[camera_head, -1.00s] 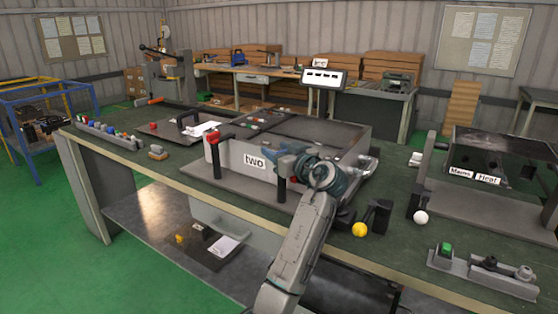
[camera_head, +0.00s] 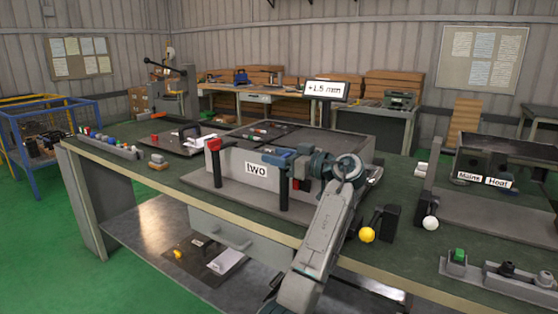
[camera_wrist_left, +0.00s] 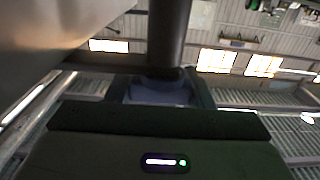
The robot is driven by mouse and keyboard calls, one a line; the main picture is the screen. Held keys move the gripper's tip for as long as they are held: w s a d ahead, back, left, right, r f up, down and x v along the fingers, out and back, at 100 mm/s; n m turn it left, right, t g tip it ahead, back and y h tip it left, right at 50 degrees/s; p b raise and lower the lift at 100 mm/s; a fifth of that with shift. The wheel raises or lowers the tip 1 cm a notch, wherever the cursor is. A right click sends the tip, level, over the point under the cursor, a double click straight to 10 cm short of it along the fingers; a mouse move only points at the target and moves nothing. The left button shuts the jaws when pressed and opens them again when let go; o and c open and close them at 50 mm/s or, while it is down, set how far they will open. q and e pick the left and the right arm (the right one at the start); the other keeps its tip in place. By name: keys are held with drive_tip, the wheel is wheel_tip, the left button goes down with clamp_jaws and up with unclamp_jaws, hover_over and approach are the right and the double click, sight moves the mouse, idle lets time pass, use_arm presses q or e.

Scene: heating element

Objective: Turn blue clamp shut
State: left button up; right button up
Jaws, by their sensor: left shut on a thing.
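The blue clamp (camera_head: 276,157) is at the front right corner of the grey box labelled "two" (camera_head: 230,167), above a black post (camera_head: 284,193). Its blue handle lies nearly level, pointing left along the box's front top edge. My left gripper (camera_head: 299,166) comes to it from the right and is shut on it; my wrist hides the clamp's right end. In the left wrist view a dim blue part (camera_wrist_left: 160,92) shows between the dark fingers, with a dark post above it. My right gripper is not in view.
A red clamp (camera_head: 213,145) is at the box's front left corner. A display (camera_head: 326,90) behind reads "+1.5 mm". To the right are a yellow ball knob (camera_head: 367,235), a white ball knob (camera_head: 431,223) and a button panel (camera_head: 490,273). The bench front left is mostly clear.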

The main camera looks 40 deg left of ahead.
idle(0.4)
use_arm(q)
drive_tip(key=o, duration=1.4)
drive_tip(key=s+d+r, duration=0.1)
drive_tip(key=s+d, duration=0.2)
drive_tip(key=s, duration=0.1)
drive_tip(key=s+d+r+b, duration=0.1)
drive_tip(key=s+d+r, duration=0.1)
drive_tip(key=s, duration=0.3)
drive_tip(key=s+d+r, duration=0.2)
drive_tip(key=s+d, duration=0.1)
drive_tip(key=s, duration=0.1)
drive_tip(key=shift+s+d, duration=0.3)
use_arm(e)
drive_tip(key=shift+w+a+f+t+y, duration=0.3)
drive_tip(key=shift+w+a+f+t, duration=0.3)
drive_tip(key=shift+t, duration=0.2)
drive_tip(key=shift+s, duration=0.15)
